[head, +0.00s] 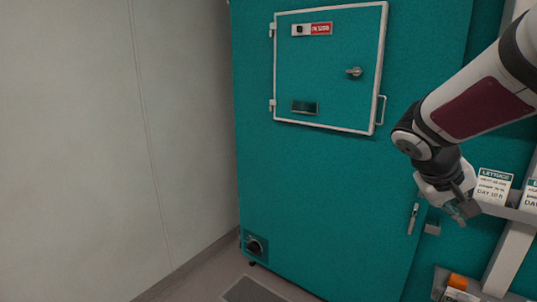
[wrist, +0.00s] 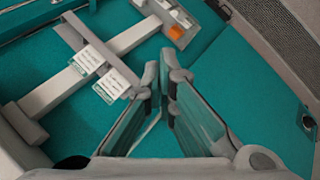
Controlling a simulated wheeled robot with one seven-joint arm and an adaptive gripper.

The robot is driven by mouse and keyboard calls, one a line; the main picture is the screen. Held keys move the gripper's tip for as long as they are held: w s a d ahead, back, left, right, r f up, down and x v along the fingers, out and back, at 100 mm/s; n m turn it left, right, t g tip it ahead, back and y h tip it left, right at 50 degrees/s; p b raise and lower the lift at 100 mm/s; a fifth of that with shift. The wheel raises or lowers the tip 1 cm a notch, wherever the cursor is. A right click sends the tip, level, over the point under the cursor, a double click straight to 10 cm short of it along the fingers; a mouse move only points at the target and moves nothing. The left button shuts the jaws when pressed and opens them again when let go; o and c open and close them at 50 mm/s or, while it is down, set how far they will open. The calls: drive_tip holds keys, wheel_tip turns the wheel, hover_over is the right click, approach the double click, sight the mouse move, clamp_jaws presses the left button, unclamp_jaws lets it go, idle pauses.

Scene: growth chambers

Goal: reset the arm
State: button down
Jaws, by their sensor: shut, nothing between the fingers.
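My gripper (head: 462,211) hangs at the end of my arm at the right of the head view, in front of the teal chamber and just left of the lettuce label. In the wrist view my gripper (wrist: 164,82) shows its two fingers close together at the centre, with nothing between them. It is shut and empty. The teal chamber door (head: 330,190) is closed, with a small white-framed hatch (head: 325,68) that is also closed. The hatch carries a red "IN USE" sign (head: 321,29).
A lettuce label card (head: 493,187) stands on a grey rail beside my gripper. An orange item (head: 457,282) sits on a lower ledge. A door handle (head: 413,218) is close to my gripper. A plain wall (head: 100,130) fills the left. A dark dial (head: 255,245) is low on the door.

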drive_tip(key=s+a+y+p, duration=0.1)
drive_tip(key=s+a+y, duration=0.3)
drive_tip(key=s+a, duration=0.5)
drive_tip(key=s+a+r+n+t+y+p, duration=0.1)
drive_tip(key=s+a+y, duration=0.3)
drive_tip(key=s+a, duration=0.5)
drive_tip(key=s, duration=0.5)
drive_tip(key=shift+r, duration=0.2)
